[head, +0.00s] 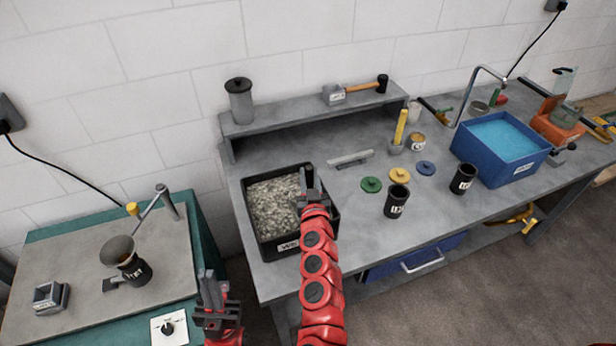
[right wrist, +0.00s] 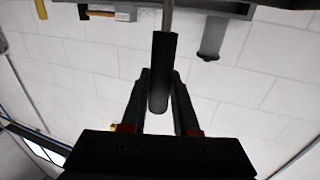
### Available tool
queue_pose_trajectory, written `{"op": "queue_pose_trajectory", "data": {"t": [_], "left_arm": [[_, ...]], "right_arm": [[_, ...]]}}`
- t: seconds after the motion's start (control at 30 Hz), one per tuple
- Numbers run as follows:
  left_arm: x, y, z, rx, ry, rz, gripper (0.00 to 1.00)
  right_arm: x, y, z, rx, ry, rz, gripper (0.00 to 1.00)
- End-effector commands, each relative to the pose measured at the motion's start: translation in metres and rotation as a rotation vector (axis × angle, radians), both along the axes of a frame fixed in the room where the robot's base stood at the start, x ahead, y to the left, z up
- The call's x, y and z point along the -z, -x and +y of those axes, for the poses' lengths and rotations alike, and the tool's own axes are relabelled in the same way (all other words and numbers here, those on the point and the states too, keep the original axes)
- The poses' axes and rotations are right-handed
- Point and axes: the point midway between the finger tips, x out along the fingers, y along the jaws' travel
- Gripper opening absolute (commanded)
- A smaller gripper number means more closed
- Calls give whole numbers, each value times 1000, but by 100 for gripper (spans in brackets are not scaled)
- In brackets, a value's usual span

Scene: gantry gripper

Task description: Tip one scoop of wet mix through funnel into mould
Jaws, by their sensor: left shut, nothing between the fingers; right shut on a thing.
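A black tray (head: 262,240) of grey, lumpy wet mix (head: 270,203) sits at the left end of the grey bench. My right gripper (head: 308,178) is over the tray's right side, shut on a dark handle (right wrist: 162,75). A thin metal shaft (right wrist: 167,16) runs on from this handle; the far end is out of the wrist view, so I cannot see a scoop bowl or any load. A grey-brown funnel (head: 117,248) stands in the top of a black labelled mould (head: 137,273) on the left table. My left gripper (head: 209,290) is shut and empty, right of that table.
A metal post with an arm (head: 168,205) stands behind the funnel. Black cups (head: 397,201), coloured lids (head: 400,174) and a blue water tub (head: 490,170) lie right of the tray. A raised shelf (head: 300,110) stands behind.

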Motion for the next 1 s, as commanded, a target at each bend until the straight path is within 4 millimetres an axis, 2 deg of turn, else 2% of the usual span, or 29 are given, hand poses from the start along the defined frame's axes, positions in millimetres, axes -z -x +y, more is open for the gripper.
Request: {"op": "queue_pose_trajectory", "data": {"t": [0.03, 0.67, 0.87, 1.0], "left_arm": [[-10, 0, 0, 0, 0, 0, 0], [-68, 0, 0, 0, 0, 0, 0], [-77, 0, 0, 0, 0, 0, 0], [-74, 0, 0, 0, 0, 0, 0]], "right_arm": [[-11, 0, 0, 0, 0, -1, 0], [-73, 0, 0, 0, -1, -1, 0], [-87, 4, 11, -2, -1, 1, 0], [-95, 7, 19, -1, -4, -1, 0]]}}
